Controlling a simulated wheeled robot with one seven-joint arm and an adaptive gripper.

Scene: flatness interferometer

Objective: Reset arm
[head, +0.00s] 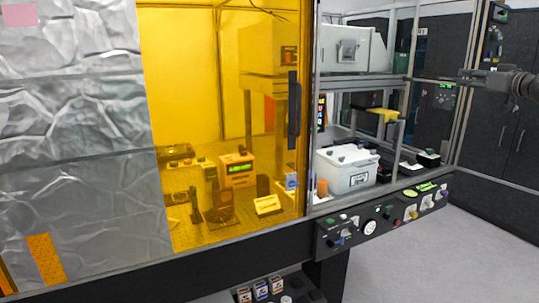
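My gripper (466,77) and the dark end of my arm reach in from the right edge of the head view, at upper right. The gripper points left and is in the air in front of the open right bay of the enclosure. It appears apart from everything there. I see no object in it, but its fingers are too small to tell whether they are open or shut.
An enclosure has an amber panel (215,40) with a dark handle (293,103) and a foil-covered panel (80,100) at left. A white box (346,170) stands in the open right bay. A control panel (385,222) runs below. Grey floor (450,255) is clear at lower right.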

